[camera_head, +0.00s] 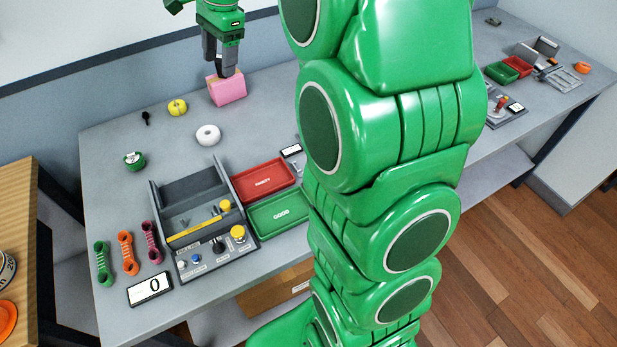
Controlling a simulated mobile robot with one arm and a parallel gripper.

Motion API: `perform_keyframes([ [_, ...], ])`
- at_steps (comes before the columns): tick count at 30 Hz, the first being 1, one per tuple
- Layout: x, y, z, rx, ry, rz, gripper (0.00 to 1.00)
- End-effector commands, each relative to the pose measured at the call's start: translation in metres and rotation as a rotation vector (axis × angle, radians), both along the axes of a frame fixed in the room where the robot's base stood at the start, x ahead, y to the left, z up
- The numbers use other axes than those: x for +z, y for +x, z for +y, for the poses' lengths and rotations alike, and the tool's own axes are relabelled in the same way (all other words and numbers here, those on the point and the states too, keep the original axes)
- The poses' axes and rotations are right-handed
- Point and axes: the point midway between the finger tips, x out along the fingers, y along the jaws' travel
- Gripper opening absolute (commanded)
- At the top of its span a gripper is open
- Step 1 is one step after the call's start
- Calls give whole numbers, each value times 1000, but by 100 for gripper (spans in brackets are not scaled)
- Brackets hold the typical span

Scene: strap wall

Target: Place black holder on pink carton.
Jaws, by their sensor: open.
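The pink carton (228,90) stands on the grey table near its back edge. My gripper (227,72) is above it, pointing down and open, with its dark fingertips at or just over the carton's top. I cannot tell whether they touch it. A small black object (146,118), perhaps the black holder, is on the table to the left of the carton, beyond the yellow roll. It is too small to make out its shape well. Nothing can be clearly seen between the fingers, and the dark fingers hide part of the carton's top.
A yellow roll (177,107), a white ring (208,135) and a green roll (134,161) are on the table. A grey station (197,222) with red (264,180) and green (279,213) trays is in front. My arm hides the table's middle right.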

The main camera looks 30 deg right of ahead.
Motion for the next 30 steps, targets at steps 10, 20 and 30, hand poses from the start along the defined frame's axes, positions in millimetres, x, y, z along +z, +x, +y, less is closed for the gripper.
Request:
perform_keyframes([
  [10, -4, -108, 12, 369, -64, 2, 62],
  [20, -21, -210, 14, 715, -107, 15, 62],
  [30, -49, -314, 7, 1061, -129, 37, 62],
])
